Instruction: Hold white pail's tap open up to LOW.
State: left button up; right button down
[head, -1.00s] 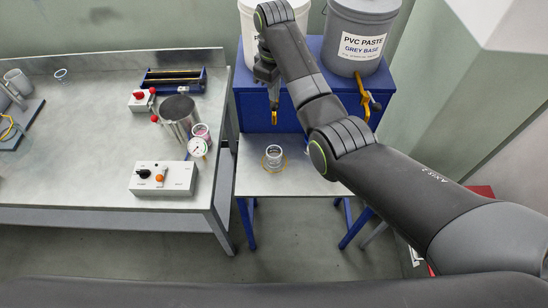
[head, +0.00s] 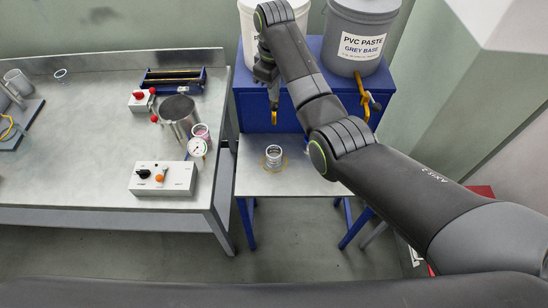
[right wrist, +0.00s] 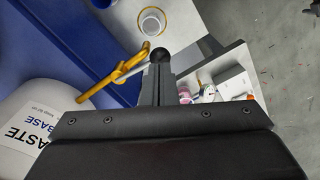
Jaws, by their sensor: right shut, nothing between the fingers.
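The white pail (head: 249,35) stands on the blue stand, partly hidden behind my right arm. Its yellow tap (head: 274,117) points down at the front; it also shows in the right wrist view (right wrist: 110,79), with a pale lever ending in a black ball knob (right wrist: 160,54). My right gripper (head: 272,93) is shut and empty beside the tap. In the right wrist view its fingertips (right wrist: 158,68) are at the knob; I cannot tell whether they touch it. A clear cup (head: 273,152) stands below the tap. Its fill and any LOW mark are too small to read. My left gripper is not visible.
A grey pail (head: 361,30) with its own yellow tap (head: 364,95) stands to the right. The workbench (head: 80,160) at left holds a metal pot (head: 177,112), a gauge (head: 197,147) and a control box (head: 163,178). The low shelf (head: 255,183) around the cup is clear.

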aim_at(274, 103)
dwell(0.5)
jog(key=shift+f+b, duration=0.45)
jog(key=shift+f, duration=1.25)
notch_tip(274, 103, up, 2)
jog(key=shift+r+p, duration=0.15)
jog(key=shift+p, duration=0.95)
jog(key=shift+r+b, duration=0.25)
jog(key=shift+b, duration=0.05)
jog(key=shift+r, duration=0.35)
